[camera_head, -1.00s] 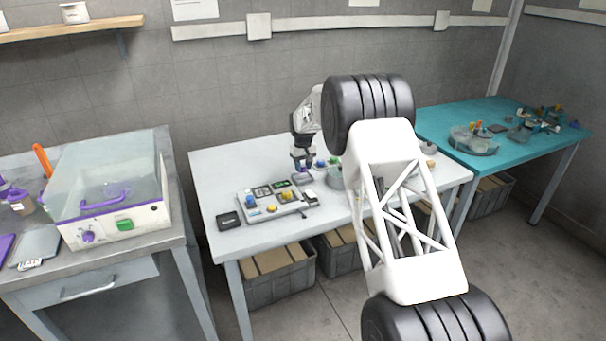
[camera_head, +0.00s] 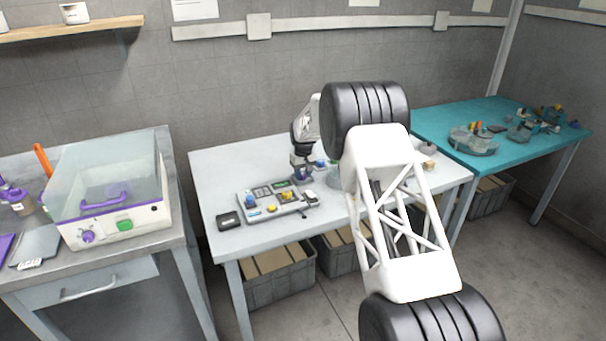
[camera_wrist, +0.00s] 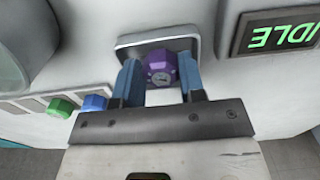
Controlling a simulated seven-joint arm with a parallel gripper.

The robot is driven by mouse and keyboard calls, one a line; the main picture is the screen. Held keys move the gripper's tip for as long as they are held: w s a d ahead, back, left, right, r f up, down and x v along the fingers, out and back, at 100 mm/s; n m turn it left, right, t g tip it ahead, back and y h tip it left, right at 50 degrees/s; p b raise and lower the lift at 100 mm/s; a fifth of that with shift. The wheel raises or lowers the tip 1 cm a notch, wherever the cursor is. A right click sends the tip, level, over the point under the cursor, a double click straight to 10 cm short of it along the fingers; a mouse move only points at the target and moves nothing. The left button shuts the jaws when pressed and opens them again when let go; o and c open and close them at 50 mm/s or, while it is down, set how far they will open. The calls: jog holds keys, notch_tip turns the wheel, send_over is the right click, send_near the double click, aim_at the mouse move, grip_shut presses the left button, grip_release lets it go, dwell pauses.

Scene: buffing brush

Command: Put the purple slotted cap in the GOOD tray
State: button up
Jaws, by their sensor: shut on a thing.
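The purple slotted cap (camera_wrist: 160,64) is between the two blue fingers of my gripper (camera_wrist: 160,78) in the wrist view, its round slotted face toward the camera. My gripper is shut on it. A small grey tray (camera_wrist: 127,46) with a raised rim lies right behind the cap; I cannot tell whether the cap touches it. In the head view my gripper (camera_head: 302,174) is low over the back middle of the white table, and the cap is too small to make out. No GOOD label is readable in either view.
The white table (camera_head: 225,175) carries a panel (camera_head: 262,210) with buttons and a dark box (camera_head: 229,221). The wrist view shows a display reading IDLE (camera_wrist: 283,32), a green knob (camera_wrist: 61,107) and a blue knob (camera_wrist: 94,103). My arm hides the table's right part.

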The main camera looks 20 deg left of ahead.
aim_at(303, 174)
jog(key=shift+f, duration=0.15)
jog(key=o, duration=0.6)
jog(key=shift+r, duration=6.15)
